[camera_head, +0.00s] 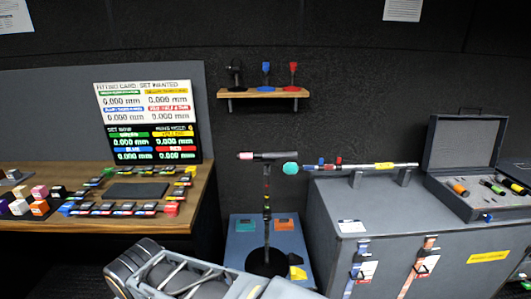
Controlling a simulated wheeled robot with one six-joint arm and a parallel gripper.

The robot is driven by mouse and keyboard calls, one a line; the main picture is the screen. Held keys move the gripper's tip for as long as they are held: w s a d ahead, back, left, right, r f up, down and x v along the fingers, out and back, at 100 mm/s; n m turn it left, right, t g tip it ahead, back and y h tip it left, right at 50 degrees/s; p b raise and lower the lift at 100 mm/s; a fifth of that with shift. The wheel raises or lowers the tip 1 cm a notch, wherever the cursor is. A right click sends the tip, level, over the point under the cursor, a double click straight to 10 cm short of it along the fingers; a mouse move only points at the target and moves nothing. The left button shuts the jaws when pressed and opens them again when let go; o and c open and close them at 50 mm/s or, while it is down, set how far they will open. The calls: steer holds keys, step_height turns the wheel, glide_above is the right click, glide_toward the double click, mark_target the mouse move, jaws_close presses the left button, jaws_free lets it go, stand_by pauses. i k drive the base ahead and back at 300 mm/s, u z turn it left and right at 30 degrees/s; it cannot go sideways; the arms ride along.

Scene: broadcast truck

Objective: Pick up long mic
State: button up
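A long dark microphone (270,156) with a pinkish band near its left end lies level on top of an upright stand (267,225) with a round black base. A second long item, a silver rod (362,166) with a yellow label, rests on dark supports on the grey case; a teal ball (290,169) shows at its left end. I cannot tell for sure which of the two is the long mic. Grey parts at the bottom look like my arm, below and left of the stand. I see no gripper fingertips.
A wooden desk (100,228) with small blocks and a display board (150,122) is at left. A shelf (262,93) holds several small coloured items. The grey case (420,210) at right carries an open box (468,146). A low blue-grey surface (240,255) surrounds the stand base.

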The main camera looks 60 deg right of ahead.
mark_target(241, 155)
steer(key=z, duration=0.7)
steer(key=i, duration=0.8)
steer(key=z, duration=0.95)
